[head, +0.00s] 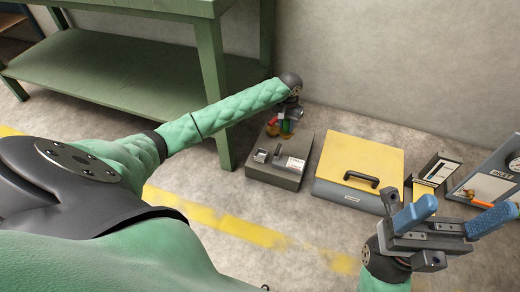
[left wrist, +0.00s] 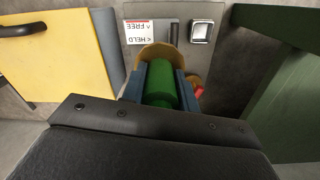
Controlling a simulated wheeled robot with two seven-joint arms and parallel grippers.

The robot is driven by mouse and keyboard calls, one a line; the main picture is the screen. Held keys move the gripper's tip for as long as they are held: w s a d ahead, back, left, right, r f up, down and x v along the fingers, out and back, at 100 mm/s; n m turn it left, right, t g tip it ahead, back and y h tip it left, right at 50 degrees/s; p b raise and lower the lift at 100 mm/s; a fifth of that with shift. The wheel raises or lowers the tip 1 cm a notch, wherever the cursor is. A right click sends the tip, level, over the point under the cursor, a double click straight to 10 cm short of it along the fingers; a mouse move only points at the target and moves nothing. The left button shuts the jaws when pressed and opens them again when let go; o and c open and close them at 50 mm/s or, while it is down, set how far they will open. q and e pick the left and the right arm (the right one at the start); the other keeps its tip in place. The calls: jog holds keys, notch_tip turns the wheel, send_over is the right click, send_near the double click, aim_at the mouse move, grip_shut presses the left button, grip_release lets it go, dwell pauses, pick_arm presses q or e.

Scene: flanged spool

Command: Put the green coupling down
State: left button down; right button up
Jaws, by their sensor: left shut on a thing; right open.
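The green coupling (left wrist: 160,83) is a green cylinder between the blue fingers of my left gripper (left wrist: 160,90) in the left wrist view. In the head view my left gripper (head: 288,118) points down over the back of a grey box (head: 275,177), with a bit of the green coupling (head: 286,127) showing at its tips. A tan rounded part (left wrist: 157,50) lies just beyond the coupling. I cannot tell whether the coupling touches the box. My right gripper (head: 452,216) is open and empty at the right front.
The grey box carries a HELD/FREE label (head: 295,163) and a silver square part (head: 262,155). A yellow-lidded case (head: 358,165) with a black handle stands to its right. A green bench (head: 130,75) stands at left, its leg close to the box. Bare floor lies in front.

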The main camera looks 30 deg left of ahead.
pick_arm(q)
jog(key=s+a+f, duration=0.3)
jog(key=a+f, duration=0.5)
jog(key=a, duration=0.2)
notch_tip(320, 180, down, 10)
jog(key=b, duration=0.3)
jog(key=shift+f, duration=0.2)
jog(key=c, duration=1.1)
grip_release()
jog(key=shift+f, duration=0.1)
jog(key=shift+o, duration=0.2)
